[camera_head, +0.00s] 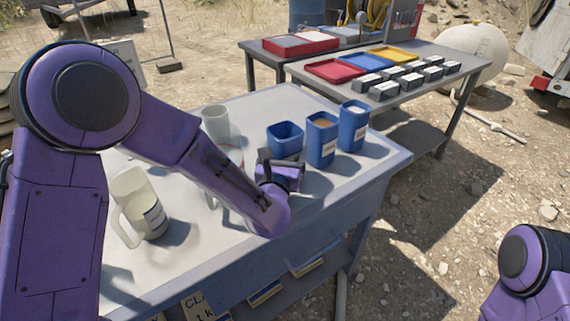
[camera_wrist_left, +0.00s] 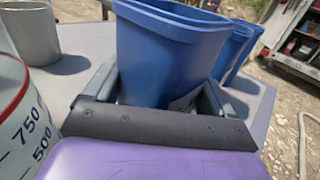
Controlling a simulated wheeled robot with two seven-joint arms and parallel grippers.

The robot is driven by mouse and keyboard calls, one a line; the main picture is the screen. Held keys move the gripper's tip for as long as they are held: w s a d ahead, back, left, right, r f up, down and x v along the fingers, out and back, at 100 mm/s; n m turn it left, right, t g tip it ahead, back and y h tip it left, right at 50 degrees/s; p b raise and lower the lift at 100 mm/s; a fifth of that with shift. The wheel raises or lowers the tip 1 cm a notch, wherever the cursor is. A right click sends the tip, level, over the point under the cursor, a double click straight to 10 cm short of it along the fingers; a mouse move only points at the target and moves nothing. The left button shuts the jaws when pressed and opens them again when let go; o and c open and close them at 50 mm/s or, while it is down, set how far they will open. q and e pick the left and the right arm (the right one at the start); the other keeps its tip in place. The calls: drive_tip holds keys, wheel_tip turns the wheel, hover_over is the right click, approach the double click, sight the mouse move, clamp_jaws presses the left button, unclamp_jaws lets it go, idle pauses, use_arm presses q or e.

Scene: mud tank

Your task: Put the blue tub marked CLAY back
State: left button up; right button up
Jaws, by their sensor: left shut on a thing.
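My left gripper (camera_head: 281,160) is shut on a blue tub (camera_head: 286,133), the leftmost of three on the grey table. In the left wrist view this tub (camera_wrist_left: 168,50) stands upright between the two fingers. Only blue shows inside it in the head view. The gripper hides its lower part, so I cannot tell whether it touches the table. I cannot read a marking on it. Two more labelled blue tubs stand to its right, one with brown contents (camera_head: 322,150) and one with pale contents (camera_head: 352,135). My right gripper is out of view.
A clear measuring jug (camera_wrist_left: 14,110) stands close to my left gripper. A pale mug (camera_head: 215,122) is behind my left arm, and a jug with a label (camera_head: 133,190) is at the left. A second table holds red, blue and yellow trays (camera_head: 336,71) and several grey blocks.

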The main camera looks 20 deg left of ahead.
use_arm(q)
drive_tip(key=shift+f, duration=0.55)
drive_tip(key=o, duration=1.2)
drive_tip(key=shift+c, duration=0.2)
drive_tip(key=shift+r+p, duration=0.3)
drive_tip(key=shift+p, duration=0.05)
drive_tip(key=s, duration=0.3)
drive_tip(key=s+d+b, duration=0.1)
drive_tip(key=s, duration=0.2)
drive_tip(key=s+b, duration=0.1)
drive_tip(key=s, duration=0.3)
drive_tip(key=shift+d+f, duration=0.15)
drive_tip(key=shift+f, duration=0.1)
drive_tip(key=s+r+p, duration=0.1)
drive_tip(key=p, duration=0.2)
drive_tip(key=shift+s+d+f+p, duration=0.15)
drive_tip(key=shift+s+f+p, duration=0.15)
drive_tip(key=shift+s+p, duration=0.1)
drive_tip(key=shift+s+f, duration=0.1)
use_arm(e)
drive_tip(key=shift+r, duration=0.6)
